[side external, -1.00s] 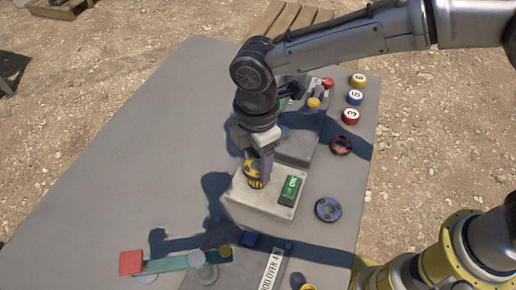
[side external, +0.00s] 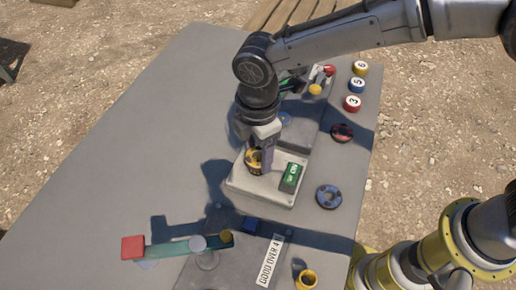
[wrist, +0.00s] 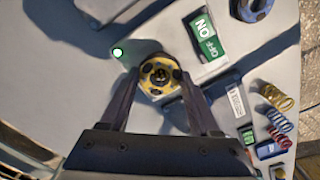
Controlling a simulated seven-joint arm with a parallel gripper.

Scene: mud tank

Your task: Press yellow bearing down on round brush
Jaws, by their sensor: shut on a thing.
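The yellow bearing (side external: 254,161) has black spots and a dark centre; it is also in the wrist view (wrist: 161,77). My gripper (side external: 261,160) points down over the pale block (side external: 240,183), with its two fingers closed on the bearing from both sides, as the wrist view also shows (wrist: 160,82). The bearing is at the block's left part, left of a green ON/OFF switch (side external: 291,177). I cannot make out a round brush; anything under the bearing is hidden by the bearing and fingers.
A blue-black ring (side external: 329,197) and a dark red-black disc (side external: 342,132) lie right of the block. Numbered coloured discs (side external: 353,103) line the right edge. A teal bar with a red square end (side external: 133,248) is in front. The table's left side is clear.

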